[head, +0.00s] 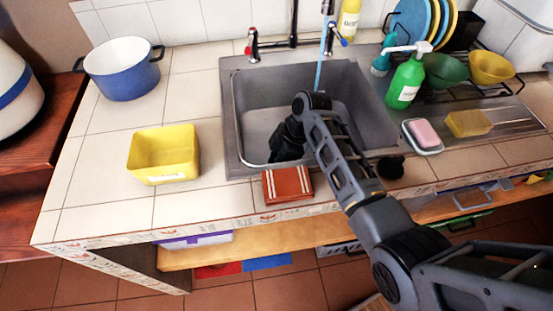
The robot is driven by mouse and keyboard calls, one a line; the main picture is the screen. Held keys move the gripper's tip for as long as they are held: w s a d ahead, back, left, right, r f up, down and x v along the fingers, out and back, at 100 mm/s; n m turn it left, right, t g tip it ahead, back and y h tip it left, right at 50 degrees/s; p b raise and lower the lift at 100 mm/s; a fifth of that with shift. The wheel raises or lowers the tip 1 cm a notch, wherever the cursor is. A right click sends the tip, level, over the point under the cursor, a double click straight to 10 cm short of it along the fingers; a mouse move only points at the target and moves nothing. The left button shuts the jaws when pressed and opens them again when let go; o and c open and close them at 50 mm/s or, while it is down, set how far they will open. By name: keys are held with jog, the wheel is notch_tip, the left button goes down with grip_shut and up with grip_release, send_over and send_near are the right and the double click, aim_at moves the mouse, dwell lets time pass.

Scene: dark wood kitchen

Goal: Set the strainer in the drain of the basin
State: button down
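The grey basin (245,90) is sunk into the tiled counter under the tap. My gripper (284,146) reaches down into the basin, low near its front left part. It is dark and small here, and its fingertips are not clear, so I cannot tell whether it is open or holds anything. I cannot make out the strainer for certain. A small dark round thing (391,167) sits on the counter edge right of my forearm; I cannot tell what it is. The drain is not visible; my arm and gripper hide part of the basin floor.
A yellow tub (163,154) and a blue pot (123,70) stand left of the basin. A reddish-brown packet (287,185) lies at its front edge. The tap (293,32) rises behind.

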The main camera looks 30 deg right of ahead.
jog(key=shift+f, duration=0.1)
jog(key=c, duration=1.5)
grip_release()
jog(key=shift+f, duration=0.1)
jog(key=o, duration=0.4)
jog(key=shift+o, duration=0.2)
jog(key=v, duration=1.2)
jog(key=shift+r, duration=0.25)
jog(key=o, duration=1.1)
jog(key=shift+c, duration=0.2)
